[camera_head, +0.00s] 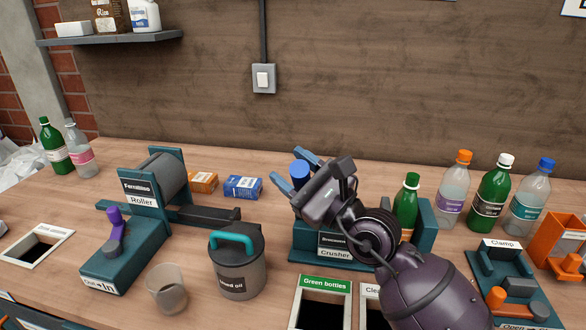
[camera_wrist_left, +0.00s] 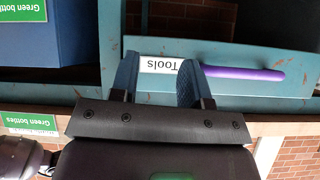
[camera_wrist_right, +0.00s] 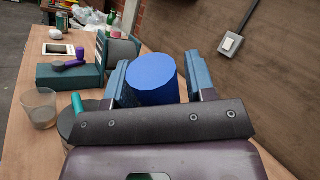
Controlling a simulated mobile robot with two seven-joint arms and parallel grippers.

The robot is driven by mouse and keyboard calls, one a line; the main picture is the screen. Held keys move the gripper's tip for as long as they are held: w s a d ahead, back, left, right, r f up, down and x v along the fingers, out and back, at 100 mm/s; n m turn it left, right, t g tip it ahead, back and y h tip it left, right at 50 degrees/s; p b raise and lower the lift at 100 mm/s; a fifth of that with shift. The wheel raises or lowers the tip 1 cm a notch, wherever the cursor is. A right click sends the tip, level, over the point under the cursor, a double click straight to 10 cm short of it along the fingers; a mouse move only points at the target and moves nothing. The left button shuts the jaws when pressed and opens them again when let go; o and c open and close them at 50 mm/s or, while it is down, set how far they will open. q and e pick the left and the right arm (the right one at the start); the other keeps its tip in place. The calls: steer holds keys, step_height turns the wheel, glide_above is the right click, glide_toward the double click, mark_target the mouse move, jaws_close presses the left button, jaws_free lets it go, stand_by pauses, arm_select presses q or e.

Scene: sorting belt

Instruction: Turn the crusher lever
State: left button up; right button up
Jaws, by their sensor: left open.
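The teal crusher (camera_head: 335,254) stands in the middle of the bench, partly hidden behind my right arm. Its lever shows as a blue cylindrical knob (camera_head: 300,172), also seen in the right wrist view (camera_wrist_right: 152,80). My right gripper (camera_head: 296,173) has its fingers on either side of the knob. In the right wrist view a gap shows between the knob and the right-hand finger, so the gripper is open around it. A green bottle (camera_head: 406,208) stands upright at the crusher's right part. My left gripper (camera_wrist_left: 160,75) is open and empty, facing a drawer labelled Tools (camera_wrist_left: 220,60).
A roller (camera_head: 140,205) and a lidded used-oil can (camera_head: 238,265) stand left of the crusher, with a cup (camera_head: 167,288) in front. Several bottles (camera_head: 490,190) and a clamp (camera_head: 505,270) are on the right. A green-bottles opening (camera_head: 325,285) lies in front.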

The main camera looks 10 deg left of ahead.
steer(key=shift+o, duration=0.5)
steer(key=v, duration=1.1)
steer(key=shift+b, duration=0.45)
steer(key=shift+w, duration=0.1)
